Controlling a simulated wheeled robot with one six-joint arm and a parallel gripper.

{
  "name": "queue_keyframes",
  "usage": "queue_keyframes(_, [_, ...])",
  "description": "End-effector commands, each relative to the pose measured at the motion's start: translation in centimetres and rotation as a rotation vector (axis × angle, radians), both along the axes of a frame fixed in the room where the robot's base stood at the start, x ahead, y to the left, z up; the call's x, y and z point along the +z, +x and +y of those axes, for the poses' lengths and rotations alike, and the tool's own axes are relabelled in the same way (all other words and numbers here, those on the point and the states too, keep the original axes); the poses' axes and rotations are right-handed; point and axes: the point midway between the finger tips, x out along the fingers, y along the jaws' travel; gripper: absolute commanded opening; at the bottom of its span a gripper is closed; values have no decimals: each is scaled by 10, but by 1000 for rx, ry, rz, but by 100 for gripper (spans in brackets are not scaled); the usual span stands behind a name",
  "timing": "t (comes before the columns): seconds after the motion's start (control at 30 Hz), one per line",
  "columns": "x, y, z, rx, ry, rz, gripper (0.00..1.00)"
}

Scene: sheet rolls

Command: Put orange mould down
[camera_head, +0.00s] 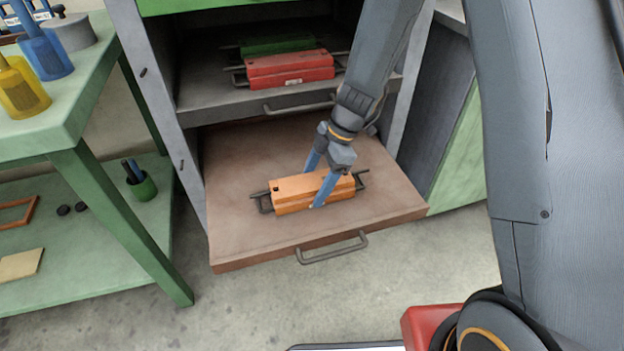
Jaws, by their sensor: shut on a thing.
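The orange mould (292,192) is a block with dark metal handles at both ends. It is at the pulled-out brown drawer board (245,231), near its middle, and looks level. I cannot tell whether its underside touches the board. My gripper (314,186) comes down from above with its blue fingers on either side of the mould, shut on it right of its middle. The near finger hides a small part of the mould's front face.
A red mould (290,70) and a green mould (277,45) sit on the shelf above. A green table (62,120) stands at left with blue and yellow tools. The board has a front handle (332,249). Bare board lies around the orange mould.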

Motion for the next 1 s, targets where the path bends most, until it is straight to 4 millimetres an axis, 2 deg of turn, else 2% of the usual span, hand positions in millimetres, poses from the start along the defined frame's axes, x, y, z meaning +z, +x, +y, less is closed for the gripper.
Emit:
queue_keyframes(0.43, [-1,2,0,-2,2,-4,6])
queue_keyframes(0.47, [-3,1,-1,-2,0,-1,70])
queue_keyframes(0.57, [-2,1,-1,-2,0,-1,87])
queue_keyframes(0.87, [-2,1,0,-1,1,-2,87])
queue_keyframes(1.0, [5,1,-2,-2,1,-4,87])
